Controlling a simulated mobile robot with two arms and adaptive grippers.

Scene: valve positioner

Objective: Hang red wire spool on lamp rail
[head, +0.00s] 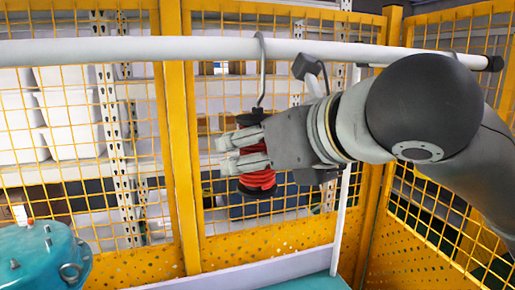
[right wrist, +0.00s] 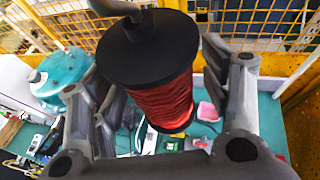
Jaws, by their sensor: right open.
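The red wire spool (head: 258,181) has black end flanges and hangs upright below the white lamp rail (head: 150,49). Its grey metal hook (head: 262,75) goes over the rail. My right gripper (head: 225,153) reaches in from the right at the spool's height, its fingers beside the spool. In the right wrist view the spool (right wrist: 165,103) stands between the two open fingers of my right gripper (right wrist: 160,85), with a visible gap on the right side. The left-side gap is small, and contact there is hard to tell. My left gripper is not in view.
A teal round housing (head: 42,255) with bolts stands at the lower left. A yellow mesh fence (head: 180,150) is behind the rail, with shelves and white bins (head: 70,122) beyond. The right wrist view shows small items on a teal bench (right wrist: 270,115) below.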

